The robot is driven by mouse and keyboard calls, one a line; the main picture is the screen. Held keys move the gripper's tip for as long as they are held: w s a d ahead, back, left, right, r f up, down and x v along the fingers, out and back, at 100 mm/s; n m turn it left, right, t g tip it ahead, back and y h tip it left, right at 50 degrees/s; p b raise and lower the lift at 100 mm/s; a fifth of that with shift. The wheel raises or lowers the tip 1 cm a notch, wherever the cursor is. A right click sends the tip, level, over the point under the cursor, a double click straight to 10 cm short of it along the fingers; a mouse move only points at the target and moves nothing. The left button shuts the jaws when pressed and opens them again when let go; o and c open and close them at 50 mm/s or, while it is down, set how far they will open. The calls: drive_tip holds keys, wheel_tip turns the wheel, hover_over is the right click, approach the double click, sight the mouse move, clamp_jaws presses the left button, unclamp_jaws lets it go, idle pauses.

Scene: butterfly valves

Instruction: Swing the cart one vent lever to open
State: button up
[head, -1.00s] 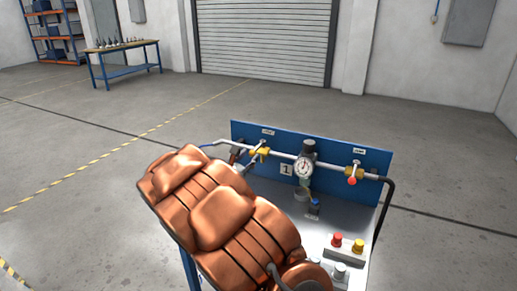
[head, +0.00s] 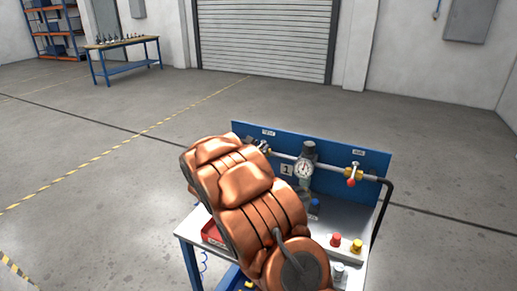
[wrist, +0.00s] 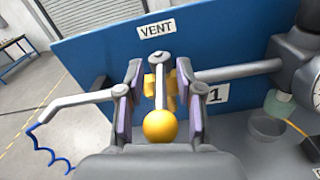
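The vent valve, under the VENT label (wrist: 156,30), has a grey lever ending in a yellow ball knob (wrist: 160,125). In the wrist view the lever points from the valve toward the camera. My gripper (wrist: 159,92) is open, with one finger on each side of the lever and visible gaps between. The knob shows between the fingers, nearer the palm. In the head view my arm hides most of the vent valve, and only the gripper's end (head: 262,147) shows by the panel. The cart's blue panel (head: 330,150) bears a number 1 plate (wrist: 215,95).
A gauge (head: 304,168) stands right of the vent valve on the pipe. A second valve with a red knob (head: 351,182) is farther right. Red (head: 335,239) and yellow (head: 356,245) buttons sit on the cart top. A blue coiled hose (wrist: 50,150) hangs left.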

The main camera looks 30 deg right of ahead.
drive_tip(key=shift+c, duration=0.4)
clamp_jaws()
